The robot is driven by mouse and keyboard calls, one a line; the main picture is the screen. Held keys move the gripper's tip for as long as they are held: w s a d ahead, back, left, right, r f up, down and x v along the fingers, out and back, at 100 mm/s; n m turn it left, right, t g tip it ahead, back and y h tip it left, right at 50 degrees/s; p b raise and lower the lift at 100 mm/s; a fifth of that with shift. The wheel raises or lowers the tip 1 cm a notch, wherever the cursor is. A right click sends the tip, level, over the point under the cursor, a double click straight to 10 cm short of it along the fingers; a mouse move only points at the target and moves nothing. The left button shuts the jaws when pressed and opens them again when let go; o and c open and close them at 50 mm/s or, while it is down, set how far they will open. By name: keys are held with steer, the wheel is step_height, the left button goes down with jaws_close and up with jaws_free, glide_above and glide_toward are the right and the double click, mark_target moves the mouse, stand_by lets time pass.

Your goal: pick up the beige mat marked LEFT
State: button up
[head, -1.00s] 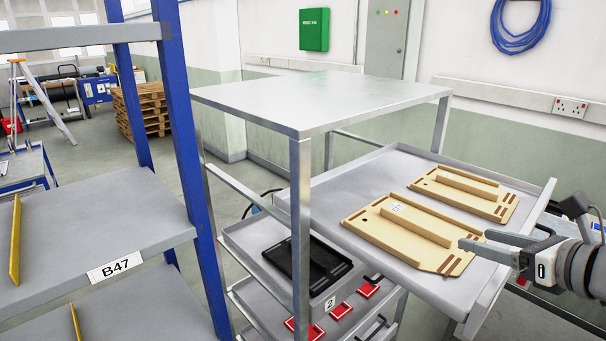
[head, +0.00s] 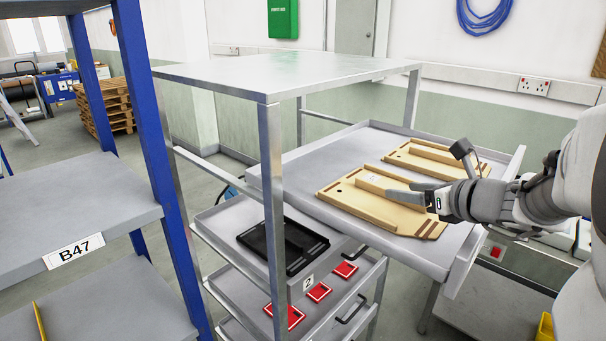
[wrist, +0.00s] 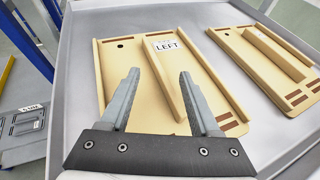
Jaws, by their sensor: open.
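The beige mat marked LEFT (head: 345,201) lies flat in the grey pulled-out tray (head: 293,172). In the wrist view this mat (wrist: 118,78) has a white LEFT label, a dark round hole, brown marks and a raised central rib. My gripper (wrist: 159,73) is open and empty over the mat, with the rib running between its two fingers in the picture. In the head view my gripper (head: 408,193) is above the mat's right part. I cannot tell whether the fingers touch the mat.
A second, similar beige mat (head: 400,158) lies behind the first in the tray; it shows at right in the wrist view (wrist: 238,48). A metal frame with a flat top (head: 270,72) stands left of the tray. Lower trays hold a black item (head: 300,245) and red pieces (head: 319,291).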

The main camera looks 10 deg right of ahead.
mark_target(391, 201)
steer(key=x, duration=0.2)
steer(key=b+x, duration=0.1)
steer(key=x, duration=0.1)
steer(key=shift+s+f, duration=0.1)
steer(key=shift+f, duration=0.15)
steer(key=shift+w+a, duration=0.15)
steer(key=shift+w, duration=0.3)
steer(key=shift+s, duration=0.1)
jaws_close()
steer(key=shift+f, duration=0.1)
stand_by(0.5)
